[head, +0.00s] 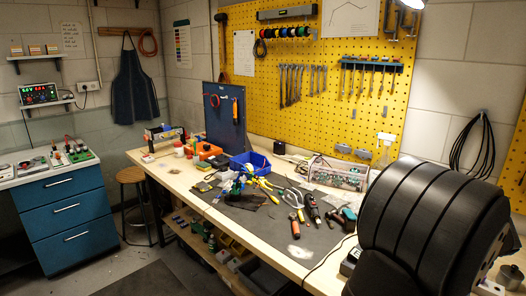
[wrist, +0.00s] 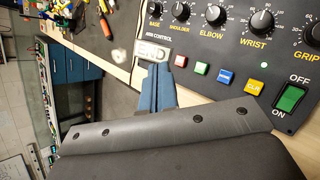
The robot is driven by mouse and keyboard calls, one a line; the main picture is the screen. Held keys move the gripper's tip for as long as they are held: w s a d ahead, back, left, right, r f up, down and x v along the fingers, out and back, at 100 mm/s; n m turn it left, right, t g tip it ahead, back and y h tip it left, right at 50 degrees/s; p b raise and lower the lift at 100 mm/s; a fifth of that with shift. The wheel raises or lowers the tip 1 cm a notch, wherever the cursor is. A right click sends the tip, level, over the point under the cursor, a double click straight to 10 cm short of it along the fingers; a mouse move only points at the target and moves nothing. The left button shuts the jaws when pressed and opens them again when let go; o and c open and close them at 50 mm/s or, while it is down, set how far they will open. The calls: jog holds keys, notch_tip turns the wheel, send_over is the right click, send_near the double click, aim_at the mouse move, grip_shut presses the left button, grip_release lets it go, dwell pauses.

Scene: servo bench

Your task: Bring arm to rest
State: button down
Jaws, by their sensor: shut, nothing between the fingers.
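My gripper (wrist: 158,72) shows in the wrist view as two blue fingers, shut and empty. Its tips are at the lower edge of a pale key marked END (wrist: 152,50); I cannot tell whether they touch it. The key is at the left edge of a dark arm control panel (wrist: 225,50). The panel has black knobs marked base, shoulder, elbow, wrist and grip, and red, blue and orange buttons. A green on/off switch (wrist: 290,98) is at its right. In the head view my gripper is not visible, and a large black ribbed part covers the right side.
The wooden bench (head: 290,262) has a dark mat with pliers, screwdrivers and other tools, and a blue bin (head: 251,165). A yellow pegboard (head: 325,80) stands behind. A blue drawer cabinet (head: 72,215) is at left. Floor between cabinet and bench is mostly clear, with a stool (head: 132,176).

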jog(key=shift+r, duration=0.3)
jog(key=shift+f, duration=2.65)
jog(key=a+r+n+g+h, duration=0.3)
jog(key=a+r+n, duration=0.2)
jog(key=r, duration=0.3)
jog(key=s+a+r+n+g+h, duration=0.1)
jog(key=a+r+n+g+h, duration=0.3)
jog(key=r+n, duration=0.4)
jog(key=shift+s+a+h, duration=0.25)
jog(key=shift+a+h, duration=0.05)
jog(key=shift+a, duration=0.25)
